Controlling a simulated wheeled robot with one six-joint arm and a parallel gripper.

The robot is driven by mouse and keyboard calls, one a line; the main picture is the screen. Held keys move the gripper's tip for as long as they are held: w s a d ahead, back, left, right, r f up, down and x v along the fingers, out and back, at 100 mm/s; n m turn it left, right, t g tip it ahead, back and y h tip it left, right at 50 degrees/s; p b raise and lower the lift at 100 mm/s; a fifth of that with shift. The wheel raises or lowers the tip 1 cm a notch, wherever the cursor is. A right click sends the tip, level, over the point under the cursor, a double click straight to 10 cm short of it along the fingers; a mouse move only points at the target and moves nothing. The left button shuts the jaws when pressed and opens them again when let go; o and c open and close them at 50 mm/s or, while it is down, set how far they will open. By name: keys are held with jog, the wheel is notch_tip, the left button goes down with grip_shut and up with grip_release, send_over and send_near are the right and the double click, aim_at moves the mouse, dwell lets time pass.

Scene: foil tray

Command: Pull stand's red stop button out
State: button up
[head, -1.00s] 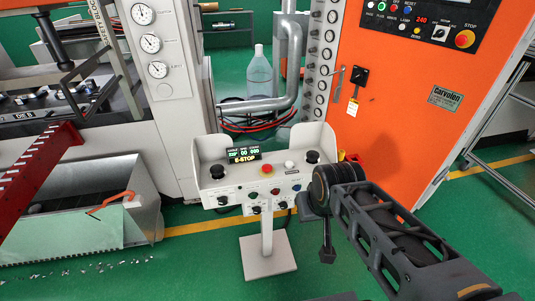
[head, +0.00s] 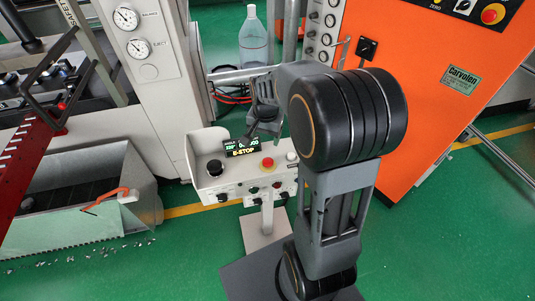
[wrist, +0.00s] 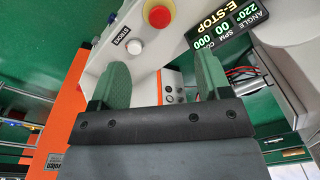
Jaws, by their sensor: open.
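The stand (head: 207,188) is a pale control box on a post. Its red stop button (head: 267,163) sits on the top panel, right of a small display (head: 241,147) reading E-STOP. In the wrist view the button (wrist: 159,16) is at the top, on a yellow ring, and the display (wrist: 223,25) is to its right. My gripper (head: 262,128) hangs over the back of the panel in the head view. In the wrist view my gripper (wrist: 163,72) is open, its two green fingers apart with nothing between them. The button is beyond the fingertips, apart from them.
A white knob (wrist: 134,47) labelled STROKE is beside the red button. A black knob (head: 214,167) stands at the panel's left. The orange cabinet (head: 420,120) behind has its own red STOP button (head: 492,13). A clear bottle (head: 253,40) stands behind.

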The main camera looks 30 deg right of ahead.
aim_at(268, 160)
jog(key=w+f+p, duration=0.1)
jog(key=f, duration=0.4)
jog(key=d+f+m, duration=0.1)
jog(key=f, duration=0.5)
jog(key=w+d+f+m+p, duration=0.1)
jog(key=f, duration=0.4)
jog(key=shift+w+d+f+g+p, duration=0.2)
jog(key=shift+w+f+g+p, duration=0.05)
jog(key=shift+w+g+p, duration=0.15)
jog(key=c, duration=1.3)
jog(key=shift+r, duration=0.75)
jog(key=o, duration=1.3)
notch_tip(268, 160, up, 14)
jog(key=b, duration=0.2)
